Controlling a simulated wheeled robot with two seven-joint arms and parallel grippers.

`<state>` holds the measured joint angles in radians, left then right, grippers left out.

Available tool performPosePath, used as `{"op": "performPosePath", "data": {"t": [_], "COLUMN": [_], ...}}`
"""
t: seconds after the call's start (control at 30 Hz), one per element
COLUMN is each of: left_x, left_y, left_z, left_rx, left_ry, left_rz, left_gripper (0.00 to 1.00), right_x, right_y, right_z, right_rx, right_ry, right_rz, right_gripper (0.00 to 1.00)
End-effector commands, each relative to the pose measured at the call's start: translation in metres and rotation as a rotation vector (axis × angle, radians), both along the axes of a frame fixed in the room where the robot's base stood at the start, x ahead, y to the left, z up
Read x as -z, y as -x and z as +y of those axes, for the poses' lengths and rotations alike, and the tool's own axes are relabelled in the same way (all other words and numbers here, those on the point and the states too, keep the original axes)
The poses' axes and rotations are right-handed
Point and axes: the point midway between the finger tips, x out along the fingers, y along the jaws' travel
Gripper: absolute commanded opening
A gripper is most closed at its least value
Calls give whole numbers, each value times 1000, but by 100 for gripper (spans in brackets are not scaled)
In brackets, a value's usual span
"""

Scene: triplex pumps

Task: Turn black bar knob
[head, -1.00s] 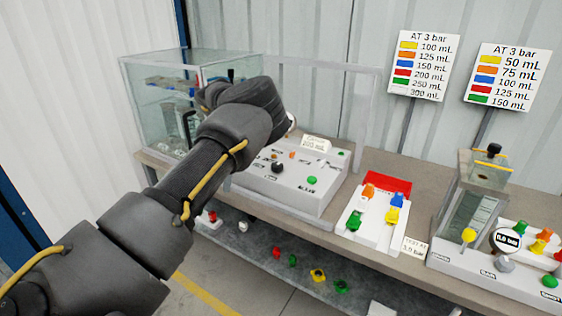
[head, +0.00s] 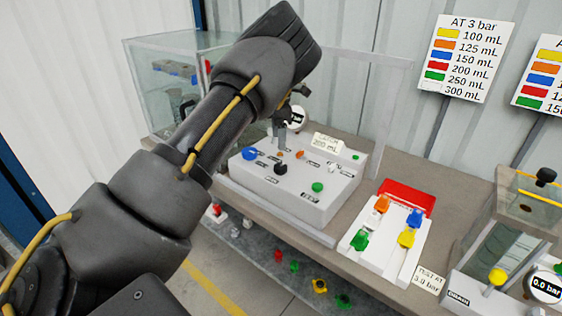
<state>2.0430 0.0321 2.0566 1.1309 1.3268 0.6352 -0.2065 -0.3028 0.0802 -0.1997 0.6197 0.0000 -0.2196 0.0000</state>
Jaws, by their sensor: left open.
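A small black knob (head: 280,168) sits on the sloped top of the white control panel (head: 320,205); it looks like the bar knob, but its exact shape is too small to tell. My left arm reaches in from the left. Its gripper (head: 286,125) hangs above the back of the panel, behind and above the black knob and apart from it. The gripper is open and seems empty, and its upper part is partly hidden by my wrist. My right gripper is not in view.
The panel also bears a blue knob (head: 250,153), a green button (head: 318,187) and a gauge (head: 296,118). A white tray (head: 375,262) with coloured plugs stands to its right. A glass tank (head: 155,100) is behind my arm. Signs stand at the back right.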

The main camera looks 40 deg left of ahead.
Motion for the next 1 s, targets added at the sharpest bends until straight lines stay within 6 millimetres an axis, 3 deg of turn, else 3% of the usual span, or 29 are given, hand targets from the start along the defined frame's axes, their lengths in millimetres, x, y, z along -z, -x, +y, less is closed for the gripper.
{"op": "performPosePath", "data": {"t": [0.17,0.5,0.7,1.0], "left_x": [29,86,100,101], "left_y": [0,1,1,1], "left_z": [-3,0,0,1], "left_rx": [3,0,-1,-1], "left_ry": [2,1,1,0], "left_rz": [5,3,2,1], "left_gripper": [61,61,61,58], "right_x": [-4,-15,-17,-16], "right_y": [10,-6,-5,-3], "right_z": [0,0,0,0], "right_rx": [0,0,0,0], "right_ry": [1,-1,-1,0], "right_rz": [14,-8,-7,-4], "right_gripper": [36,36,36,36]}}
